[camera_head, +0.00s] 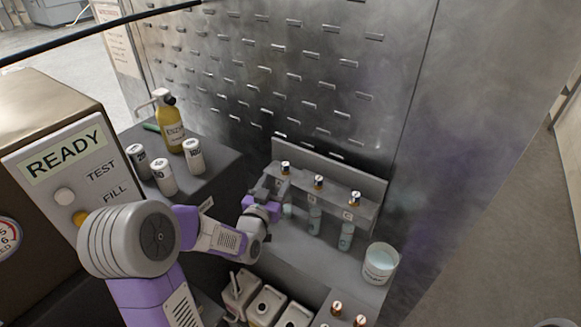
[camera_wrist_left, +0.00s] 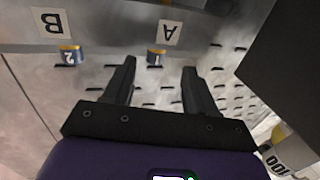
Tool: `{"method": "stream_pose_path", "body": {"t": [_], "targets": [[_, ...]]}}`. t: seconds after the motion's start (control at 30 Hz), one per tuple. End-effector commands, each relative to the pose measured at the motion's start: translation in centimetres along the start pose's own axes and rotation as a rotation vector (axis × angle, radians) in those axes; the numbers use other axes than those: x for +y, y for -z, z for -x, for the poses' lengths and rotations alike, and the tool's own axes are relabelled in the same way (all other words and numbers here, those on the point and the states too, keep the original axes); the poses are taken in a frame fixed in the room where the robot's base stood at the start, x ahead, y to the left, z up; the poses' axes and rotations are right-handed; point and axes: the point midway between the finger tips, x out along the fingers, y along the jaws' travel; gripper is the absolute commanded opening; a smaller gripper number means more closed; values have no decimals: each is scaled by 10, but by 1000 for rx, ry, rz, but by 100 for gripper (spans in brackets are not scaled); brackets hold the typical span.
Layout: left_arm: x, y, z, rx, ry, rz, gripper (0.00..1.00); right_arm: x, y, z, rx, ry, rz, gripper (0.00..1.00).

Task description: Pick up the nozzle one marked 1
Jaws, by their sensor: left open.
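The nozzle marked 1 is a small dark-topped piece with an amber band and a white number tag. In the left wrist view nozzle 1 (camera_wrist_left: 157,57) appears upside down by a label A, in line with the gap between my fingers. In the head view nozzle 1 (camera_head: 285,168) is at the left end of a grey rack (camera_head: 330,160). My left gripper (camera_head: 268,187) is open and empty just beside it; the wrist view shows both fingers apart (camera_wrist_left: 157,80). I cannot tell whether they touch it. My right gripper is not in view.
Nozzle 2 (camera_head: 319,182) and another nozzle (camera_head: 354,199) stand farther right on the rack, above pale bottles. A white tub (camera_head: 380,264) stands at the shelf's right end. White canisters (camera_head: 164,177) and a yellow bottle (camera_head: 170,127) stand left. The perforated metal wall is close behind.

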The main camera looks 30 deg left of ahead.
Motion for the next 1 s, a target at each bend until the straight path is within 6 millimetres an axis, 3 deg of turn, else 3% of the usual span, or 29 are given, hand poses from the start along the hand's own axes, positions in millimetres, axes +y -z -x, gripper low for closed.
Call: {"method": "stream_pose_path", "body": {"t": [0.4, 0.77, 1.0], "targets": [[6, 2, -53, -3, -1, 2, 57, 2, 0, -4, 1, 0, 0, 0], [6, 2, -61, -6, -2, 3, 57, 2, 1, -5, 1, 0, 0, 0], [6, 2, -61, -5, -2, 3, 20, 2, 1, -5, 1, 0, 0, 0]]}}
